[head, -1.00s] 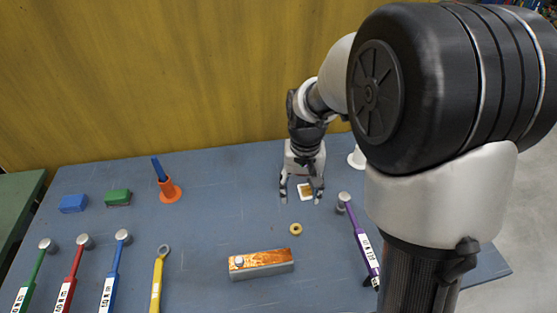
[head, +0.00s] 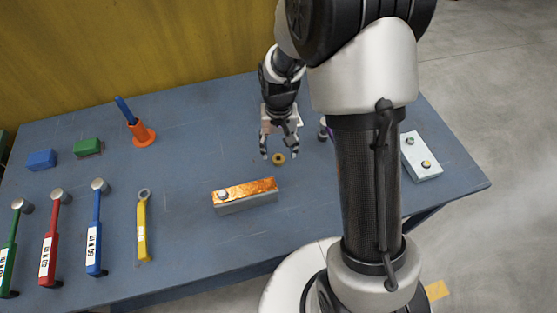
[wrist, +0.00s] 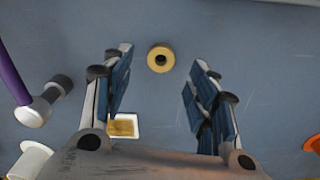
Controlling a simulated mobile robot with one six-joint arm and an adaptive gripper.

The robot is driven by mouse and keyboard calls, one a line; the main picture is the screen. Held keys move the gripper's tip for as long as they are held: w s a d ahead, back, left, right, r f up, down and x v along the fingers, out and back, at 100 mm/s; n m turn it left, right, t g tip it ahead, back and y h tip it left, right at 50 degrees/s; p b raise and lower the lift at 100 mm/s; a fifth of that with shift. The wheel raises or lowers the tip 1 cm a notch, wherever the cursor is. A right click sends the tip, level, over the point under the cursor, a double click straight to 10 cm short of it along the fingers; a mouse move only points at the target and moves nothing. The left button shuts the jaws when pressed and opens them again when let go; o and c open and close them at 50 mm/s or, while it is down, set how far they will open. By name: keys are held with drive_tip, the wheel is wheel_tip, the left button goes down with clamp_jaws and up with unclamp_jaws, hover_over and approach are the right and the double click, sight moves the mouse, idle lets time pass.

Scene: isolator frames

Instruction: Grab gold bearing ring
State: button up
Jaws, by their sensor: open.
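The gold bearing ring (head: 279,159) lies flat on the blue table, behind the rusty block. It also shows in the wrist view (wrist: 161,59), ahead of and between the lines of my two fingers. My gripper (head: 279,155) is open and empty, its fingertips close to the ring in the head view. In the wrist view my gripper (wrist: 162,65) has its fingers spread on both sides, with the ring just beyond the tips. I cannot tell the exact height of the fingertips above the table.
A rusty-topped block (head: 245,195) sits in front of the ring. A purple-handled hammer (wrist: 35,108) and a white tray with a gold patch (wrist: 123,126) lie near my gripper. An orange holder (head: 142,134) stands left. A pale plate (head: 421,157) lies right. Table around the ring is clear.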

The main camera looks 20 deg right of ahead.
sight(279, 158)
wheel_tip(279, 158, down, 5)
drive_tip(key=shift+r+b, duration=0.15)
drive_tip(key=shift+b, duration=0.8)
drive_tip(key=shift+r, duration=0.1)
drive_tip(key=shift+c, duration=0.5)
drive_tip(key=c, duration=1.1)
